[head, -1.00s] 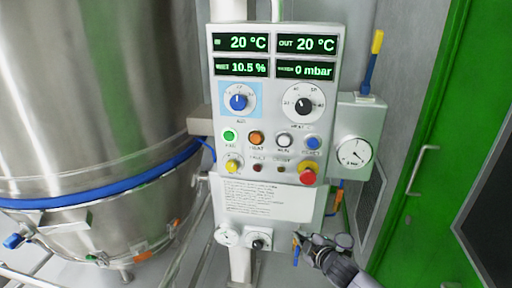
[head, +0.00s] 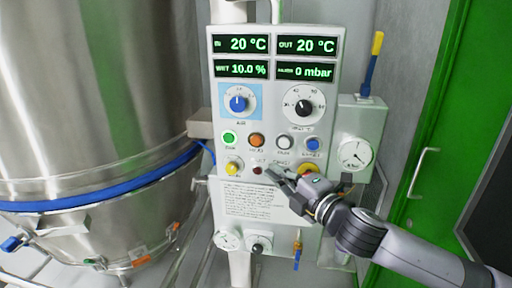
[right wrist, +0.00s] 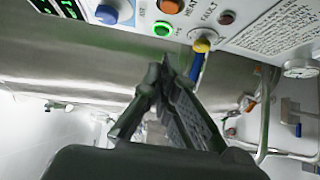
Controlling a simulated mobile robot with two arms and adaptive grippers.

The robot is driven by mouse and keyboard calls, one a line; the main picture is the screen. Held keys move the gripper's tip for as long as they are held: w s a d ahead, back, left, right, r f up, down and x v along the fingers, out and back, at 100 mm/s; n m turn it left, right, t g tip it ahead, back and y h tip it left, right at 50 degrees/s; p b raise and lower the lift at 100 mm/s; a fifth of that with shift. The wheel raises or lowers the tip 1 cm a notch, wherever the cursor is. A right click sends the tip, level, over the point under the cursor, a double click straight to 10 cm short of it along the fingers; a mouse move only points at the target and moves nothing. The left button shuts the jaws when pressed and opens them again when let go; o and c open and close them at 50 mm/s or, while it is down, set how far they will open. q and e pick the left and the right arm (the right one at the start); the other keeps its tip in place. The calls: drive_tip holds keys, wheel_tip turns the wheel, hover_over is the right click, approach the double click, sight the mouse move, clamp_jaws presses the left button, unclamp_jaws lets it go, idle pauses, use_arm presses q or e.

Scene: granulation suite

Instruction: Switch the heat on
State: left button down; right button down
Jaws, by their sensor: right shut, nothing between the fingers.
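The control panel (head: 322,100) stands upright in the middle of the head view. Its orange heat button (head: 257,140) is in the upper button row, right of the lit green button (head: 229,138). The orange button also shows at the top edge of the right wrist view (right wrist: 168,6). My right gripper (head: 277,172) is shut and empty, in front of the lower button row, below and right of the orange button. In the right wrist view its closed fingertips (right wrist: 166,65) are apart from the orange button. My left gripper is not in view.
A white button (head: 284,142), a blue button (head: 312,144) and a yellow knob (head: 232,168) are nearby. A large steel vessel (head: 95,90) stands at left, a green door (head: 425,120) at right.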

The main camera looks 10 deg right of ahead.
drive_tip(key=p, duration=0.4)
approach(256, 140)
drive_tip(key=w+a, duration=0.4)
drive_tip(key=a, duration=0.2)
drive_tip(key=shift+w+d, duration=0.4)
drive_tip(key=shift+w, duration=0.15)
